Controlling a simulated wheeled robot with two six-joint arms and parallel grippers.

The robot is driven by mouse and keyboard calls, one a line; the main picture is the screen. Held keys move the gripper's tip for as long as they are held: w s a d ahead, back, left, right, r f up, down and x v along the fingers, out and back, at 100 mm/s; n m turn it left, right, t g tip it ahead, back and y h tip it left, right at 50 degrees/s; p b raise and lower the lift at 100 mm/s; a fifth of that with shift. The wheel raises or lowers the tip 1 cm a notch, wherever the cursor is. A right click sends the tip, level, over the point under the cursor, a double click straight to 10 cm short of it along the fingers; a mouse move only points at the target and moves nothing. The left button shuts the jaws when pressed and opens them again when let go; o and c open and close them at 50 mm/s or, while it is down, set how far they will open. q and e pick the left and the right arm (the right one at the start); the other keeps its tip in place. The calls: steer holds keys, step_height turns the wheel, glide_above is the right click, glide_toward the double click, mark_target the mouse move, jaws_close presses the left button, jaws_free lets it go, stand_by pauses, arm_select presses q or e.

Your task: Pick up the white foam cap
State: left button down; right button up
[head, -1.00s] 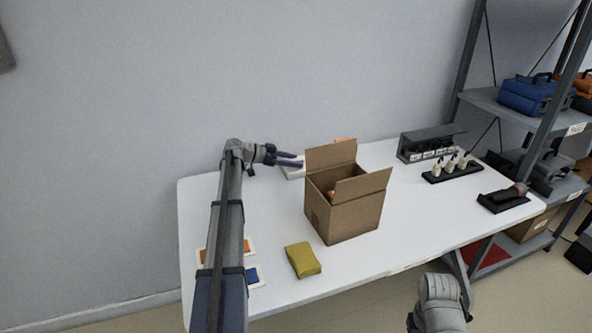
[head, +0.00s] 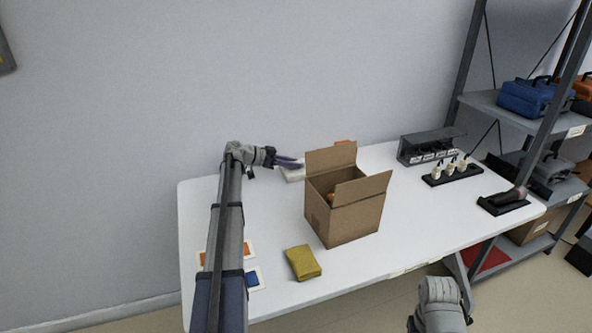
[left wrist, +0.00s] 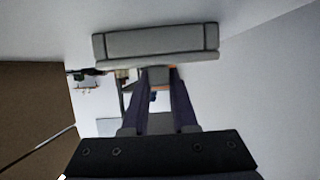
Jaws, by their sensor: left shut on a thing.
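The white foam cap (head: 292,176) is at the back of the white table, left of the cardboard box and close to the wall. Part of it is hidden by my gripper and the box. In the left wrist view it is a long pale bar (left wrist: 155,42) with a raised rim, across the fingertips. My left gripper (head: 298,163) reaches in from the left and is shut on the cap; its two dark fingers (left wrist: 159,76) meet the cap's near middle part. I cannot tell whether the cap touches the table. My right gripper is not visible.
The open cardboard box (head: 343,216) stands right beside the cap, flaps up, with something orange inside. A yellow-green sponge-like block (head: 303,263) lies in front. A grey rack (head: 430,147) and a black tray of small bottles (head: 452,172) stand at right. The table's front left is partly clear.

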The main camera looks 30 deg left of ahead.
arm_select(q)
steer(key=shift+r, duration=0.1)
step_height(320, 180, up, 10)
steer(key=p, duration=1)
step_height(320, 180, up, 12)
steer(key=p, duration=1.2)
steer(key=shift+r, duration=0.15)
steer(key=shift+a, duration=0.1)
